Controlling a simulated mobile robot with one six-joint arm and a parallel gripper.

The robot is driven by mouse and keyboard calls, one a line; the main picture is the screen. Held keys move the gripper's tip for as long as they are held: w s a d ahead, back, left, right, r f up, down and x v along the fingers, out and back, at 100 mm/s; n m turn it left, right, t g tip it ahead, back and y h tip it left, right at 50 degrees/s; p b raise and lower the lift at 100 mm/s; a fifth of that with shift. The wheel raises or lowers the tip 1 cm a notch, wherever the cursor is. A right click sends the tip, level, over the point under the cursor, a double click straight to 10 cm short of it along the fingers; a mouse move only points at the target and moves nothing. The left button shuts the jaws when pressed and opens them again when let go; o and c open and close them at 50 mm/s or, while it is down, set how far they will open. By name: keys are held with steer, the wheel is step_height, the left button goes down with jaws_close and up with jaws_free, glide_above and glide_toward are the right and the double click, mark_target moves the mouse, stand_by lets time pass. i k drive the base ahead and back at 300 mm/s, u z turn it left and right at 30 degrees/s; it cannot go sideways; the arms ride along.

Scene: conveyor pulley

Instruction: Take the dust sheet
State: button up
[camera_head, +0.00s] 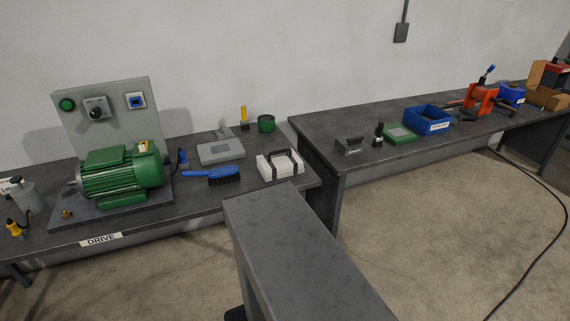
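A white folded bundle with dark straps (271,174), which looks like the dust sheet, lies at the right end of the left bench (205,198). It sits flat on the bench top, close to the front edge. Its underside is hidden. My gripper is not in view.
A green motor (122,174) is further left. A grey flat-topped surface (290,235) juts up in front. The right bench (335,127) holds a blue bin (427,119); open floor (450,220) lies before it.

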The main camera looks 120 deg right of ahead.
mark_target(276, 165)
steer(key=z, duration=0.05)
steer(key=k, duration=2.95)
steer(key=z, duration=0.75)
